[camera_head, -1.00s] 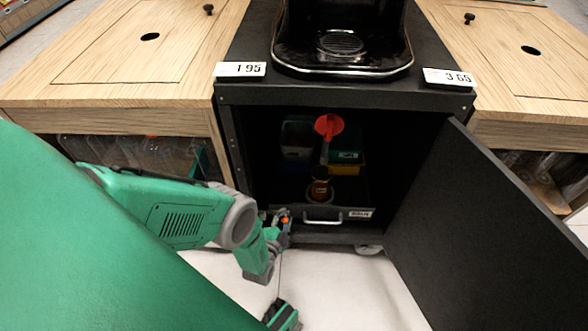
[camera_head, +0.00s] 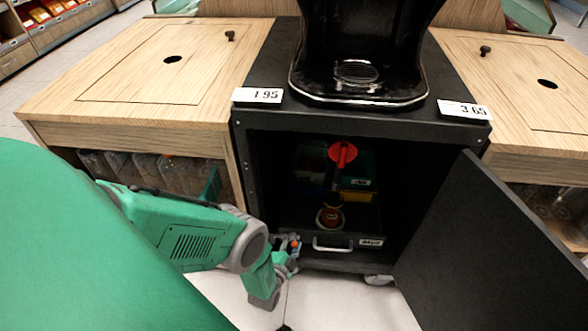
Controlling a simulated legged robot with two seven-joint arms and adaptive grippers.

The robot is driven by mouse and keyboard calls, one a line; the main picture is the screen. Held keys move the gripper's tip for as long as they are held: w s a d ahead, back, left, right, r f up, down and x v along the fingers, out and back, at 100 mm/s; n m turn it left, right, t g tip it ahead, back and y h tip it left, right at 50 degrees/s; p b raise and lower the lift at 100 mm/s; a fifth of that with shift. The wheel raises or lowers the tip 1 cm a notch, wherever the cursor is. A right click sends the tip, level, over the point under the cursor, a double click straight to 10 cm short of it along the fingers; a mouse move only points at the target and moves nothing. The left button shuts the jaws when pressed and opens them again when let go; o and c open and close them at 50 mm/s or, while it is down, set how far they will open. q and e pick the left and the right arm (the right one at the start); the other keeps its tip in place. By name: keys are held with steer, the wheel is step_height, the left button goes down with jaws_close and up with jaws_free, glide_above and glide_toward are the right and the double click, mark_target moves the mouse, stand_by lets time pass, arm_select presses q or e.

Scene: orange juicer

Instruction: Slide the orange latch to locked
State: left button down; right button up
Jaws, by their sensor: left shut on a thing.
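The orange latch (camera_head: 295,244) shows as a small orange spot at the lower left of the open cabinet, beside the drawer front. My left gripper (camera_head: 291,246) is at the latch and shut on it. The fingers are small and dark here and cover much of the latch, so I cannot tell its exact position along its slide. My right gripper is not in view.
The black cabinet (camera_head: 340,115) stands open, its door (camera_head: 490,250) swung out to the right. Inside are a red-topped item (camera_head: 342,153), bins and a drawer with a silver handle (camera_head: 331,244). Wooden counters (camera_head: 150,80) flank it. Pale floor lies in front.

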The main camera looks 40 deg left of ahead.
arm_select(q)
steer(key=shift+s+a+f+y, duration=0.15)
steer(key=shift+s+a+f, duration=0.1)
steer(key=shift+s+a, duration=0.25)
steer(key=shift+s+a+f+y, duration=0.15)
steer(key=shift+s+a+f, duration=0.1)
steer(key=shift+s+a, duration=0.25)
steer(key=c, duration=1.4)
jaws_free()
steer(key=shift+o, duration=0.2)
steer(key=shift+w, duration=0.2)
steer(key=shift+w+d+r, duration=0.15)
steer(key=shift+d+r, duration=0.05)
steer(key=shift+d, duration=0.15)
steer(key=v, duration=1.2)
